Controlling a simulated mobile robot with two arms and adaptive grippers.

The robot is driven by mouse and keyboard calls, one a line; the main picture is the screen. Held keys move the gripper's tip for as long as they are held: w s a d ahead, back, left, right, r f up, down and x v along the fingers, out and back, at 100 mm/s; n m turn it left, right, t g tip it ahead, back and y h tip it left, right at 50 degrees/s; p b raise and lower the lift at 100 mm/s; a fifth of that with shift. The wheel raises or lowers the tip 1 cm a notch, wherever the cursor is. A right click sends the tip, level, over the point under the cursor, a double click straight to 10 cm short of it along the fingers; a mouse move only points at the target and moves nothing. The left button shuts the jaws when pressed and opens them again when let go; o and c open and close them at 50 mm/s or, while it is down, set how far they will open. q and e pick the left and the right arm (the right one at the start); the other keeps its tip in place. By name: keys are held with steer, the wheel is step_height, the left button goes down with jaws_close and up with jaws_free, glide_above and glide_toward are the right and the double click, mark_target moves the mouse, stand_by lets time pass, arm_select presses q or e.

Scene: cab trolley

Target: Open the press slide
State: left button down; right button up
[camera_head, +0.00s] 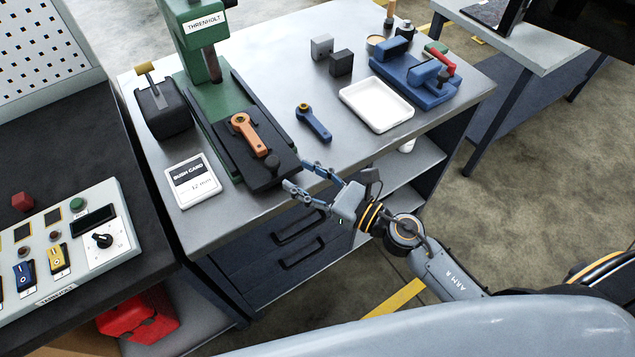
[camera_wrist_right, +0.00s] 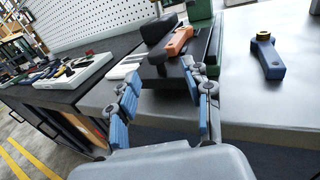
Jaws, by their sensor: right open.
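The green press (camera_head: 205,50) labelled THRENHOLT stands on the grey bench. Its black slide (camera_head: 262,183) lies low at the press's front, with an orange link (camera_head: 243,131) on it and a dark round knob (camera_head: 272,160) near its front end. My right gripper (camera_head: 298,176) is open and empty, just off the slide's front right corner at the bench's front edge. In the right wrist view the slide's front end (camera_wrist_right: 163,82) shows beyond and between the spread fingers (camera_wrist_right: 167,92). I cannot tell whether a finger touches it. My left gripper is not in view.
A blue link (camera_head: 314,122) lies right of the press. A white tray (camera_head: 376,104) and a blue vise (camera_head: 415,80) stand farther right. A bush card (camera_head: 192,181) and a black lever box (camera_head: 162,108) are on the left.

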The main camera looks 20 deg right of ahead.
steer(key=v, duration=0.3)
steer(key=shift+s+d, duration=0.2)
steer(key=shift+d, duration=0.05)
